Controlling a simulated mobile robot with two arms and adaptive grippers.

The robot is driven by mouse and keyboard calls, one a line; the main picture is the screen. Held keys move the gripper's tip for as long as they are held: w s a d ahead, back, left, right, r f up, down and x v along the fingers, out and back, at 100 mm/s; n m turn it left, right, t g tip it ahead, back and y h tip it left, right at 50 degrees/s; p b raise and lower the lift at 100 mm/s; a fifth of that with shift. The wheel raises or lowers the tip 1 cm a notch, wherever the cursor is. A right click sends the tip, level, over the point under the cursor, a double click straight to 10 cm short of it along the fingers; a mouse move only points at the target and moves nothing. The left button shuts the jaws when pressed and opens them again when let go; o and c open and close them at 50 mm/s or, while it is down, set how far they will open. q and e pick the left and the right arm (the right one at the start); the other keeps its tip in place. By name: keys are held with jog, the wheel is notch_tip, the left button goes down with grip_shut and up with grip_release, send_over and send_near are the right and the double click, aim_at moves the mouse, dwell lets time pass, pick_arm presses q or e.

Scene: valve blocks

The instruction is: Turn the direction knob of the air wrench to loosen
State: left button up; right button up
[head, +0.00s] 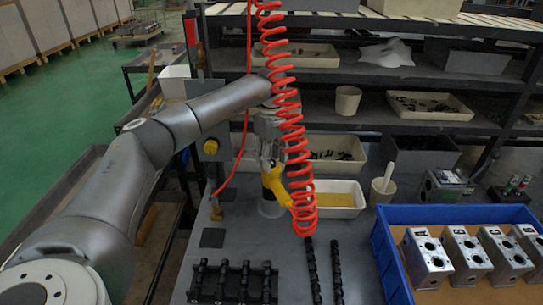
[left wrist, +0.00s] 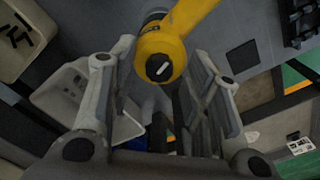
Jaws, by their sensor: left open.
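The yellow air wrench (head: 274,186) stands at the back left of the grey table, under the red coiled hose (head: 285,100). In the left wrist view the end of its yellow body (left wrist: 180,30) faces the camera. The round black direction knob (left wrist: 159,68) with a pale bar mark sits on that end; the bar is tilted. My left gripper (head: 270,150) is above and behind the wrench in the head view. Its open fingers (left wrist: 163,52) lie on either side of the knob end in the left wrist view; I see no contact with the knob. My right gripper is not in view.
A blue crate (head: 381,246) with several metal valve blocks (head: 467,252) stands at the right. A white tray with yellow lining (head: 333,198) is right of the wrench. Black parts (head: 234,282) lie in front. The red hose hangs close beside my gripper.

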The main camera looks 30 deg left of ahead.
pick_arm(q)
grip_shut()
dwell(0.3)
jog(key=shift+n, duration=0.3)
jog(key=n+p, duration=0.1)
jog(key=n, duration=0.1)
jog(key=shift+n, duration=0.4)
jog(key=n+p, duration=0.1)
jog(key=n, duration=0.4)
jog(key=n+p, duration=0.1)
jog(key=n, duration=0.4)
jog(key=shift+w+n, duration=0.1)
jog(key=shift+n, duration=2.1)
jog(key=shift+p, duration=0.3)
